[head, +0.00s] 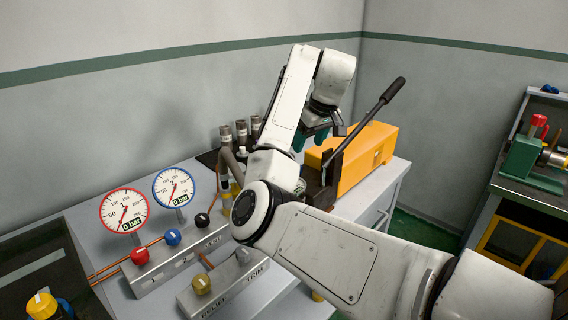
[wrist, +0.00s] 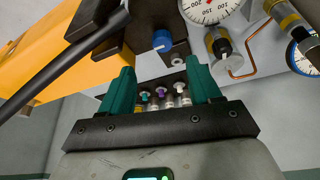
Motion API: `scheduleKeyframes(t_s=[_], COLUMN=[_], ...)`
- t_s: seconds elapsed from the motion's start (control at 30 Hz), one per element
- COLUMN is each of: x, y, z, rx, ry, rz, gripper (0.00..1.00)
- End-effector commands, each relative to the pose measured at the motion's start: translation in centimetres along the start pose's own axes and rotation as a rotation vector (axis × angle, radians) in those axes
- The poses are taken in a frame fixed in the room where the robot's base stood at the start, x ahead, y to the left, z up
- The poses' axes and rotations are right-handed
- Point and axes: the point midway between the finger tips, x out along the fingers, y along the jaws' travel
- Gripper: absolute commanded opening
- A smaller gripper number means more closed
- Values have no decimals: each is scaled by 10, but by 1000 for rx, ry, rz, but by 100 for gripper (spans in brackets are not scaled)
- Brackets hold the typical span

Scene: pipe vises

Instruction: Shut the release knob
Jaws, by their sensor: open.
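A blue knob (wrist: 162,41) with a white mark sits on the dark block at the end of the yellow hand pump (wrist: 60,50); it looks like the release knob, though I see no label. In the head view the pump (head: 362,158) stands on the grey bench, and this knob is hidden there. My gripper (wrist: 160,68) is open, its two teal fingers apart with nothing between them. The knob appears just beyond the fingertips, roughly centred between them, and not touched. In the head view my gripper (head: 310,138) is above the pump's near end, partly hidden by my arm.
The pump's black lever (head: 368,115) slants up beside my gripper. Two gauges (head: 124,210) and a manifold with red, blue and black knobs (head: 172,237) are at left. Several dark cylinders (head: 240,132) stand behind. A green vise (head: 522,157) is on another bench at right.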

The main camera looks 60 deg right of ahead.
Motion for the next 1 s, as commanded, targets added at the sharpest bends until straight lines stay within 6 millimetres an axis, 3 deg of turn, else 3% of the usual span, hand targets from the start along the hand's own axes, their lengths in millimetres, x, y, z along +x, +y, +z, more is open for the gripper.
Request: scheduleKeyframes(t_s=[0.17,0.7,1.0], x=[1,86,103], y=[2,1,1], z=[-3,-4,-4], rx=[-2,-2,-1], ry=[4,3,6], rz=[-15,-14,-13], gripper=[63,63,63])
